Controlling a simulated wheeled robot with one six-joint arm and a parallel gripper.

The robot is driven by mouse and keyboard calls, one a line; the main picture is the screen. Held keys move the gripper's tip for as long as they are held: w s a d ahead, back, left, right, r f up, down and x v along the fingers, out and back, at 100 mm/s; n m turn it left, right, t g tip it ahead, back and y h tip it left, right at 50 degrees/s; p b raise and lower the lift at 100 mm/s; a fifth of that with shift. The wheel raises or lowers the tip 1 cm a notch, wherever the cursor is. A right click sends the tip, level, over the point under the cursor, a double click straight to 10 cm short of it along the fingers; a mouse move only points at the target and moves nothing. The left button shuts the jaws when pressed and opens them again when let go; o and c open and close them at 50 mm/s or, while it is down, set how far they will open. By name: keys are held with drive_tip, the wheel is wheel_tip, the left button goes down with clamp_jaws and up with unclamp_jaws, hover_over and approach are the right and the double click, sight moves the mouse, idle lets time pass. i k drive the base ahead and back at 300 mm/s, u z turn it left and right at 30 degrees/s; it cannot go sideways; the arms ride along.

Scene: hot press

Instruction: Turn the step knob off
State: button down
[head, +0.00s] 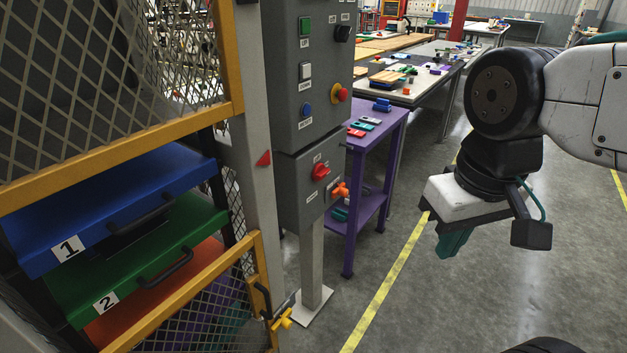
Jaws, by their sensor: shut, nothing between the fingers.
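The grey control panel (300,75) stands left of the picture's middle. A black rotary knob (343,33) sits at its upper right; it looks like the step knob, but the label is too small to read surely and its setting is unclear. A red rotary switch (320,172) sits on the lower box. My gripper (453,243) hangs at the right, its teal fingertips pointing down, shut and empty. It is well to the right of the panel and touches nothing.
A yellow-framed mesh guard (120,90) and numbered shelves stand left. A purple table (385,125) is behind. The floor between panel and gripper is clear.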

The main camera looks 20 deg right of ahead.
sight(342, 33)
drive_tip(key=z, duration=0.45)
drive_tip(key=k, duration=0.6)
drive_tip(key=z, duration=0.75)
drive_tip(key=i, duration=1.15)
drive_tip(key=u, duration=0.75)
